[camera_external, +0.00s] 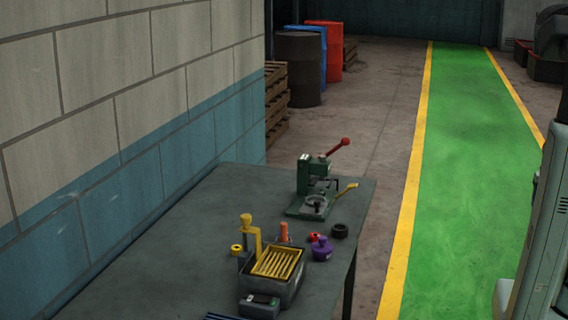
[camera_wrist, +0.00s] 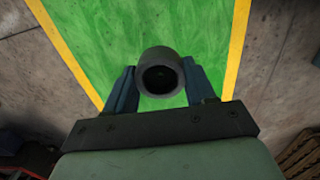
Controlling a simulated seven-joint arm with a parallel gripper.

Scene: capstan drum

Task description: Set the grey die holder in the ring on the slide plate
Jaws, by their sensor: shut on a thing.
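The grey die holder (camera_wrist: 160,56) is a short hollow cylinder with a dark hole, seen in the wrist view. My gripper (camera_wrist: 160,72) is shut on it, with a blue finger on each side. The green floor lane lies below it, not the table. In the external view neither the fingers nor the holder shows; only part of my arm is at the right edge. The slide plate (camera_external: 299,211) is at the base of the green press (camera_external: 310,176) on the table. The ring (camera_external: 316,204) on it is small, and its inside is hard to make out.
The press has a raised red-knobbed lever (camera_external: 338,146) and a yellow handle (camera_external: 347,188).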

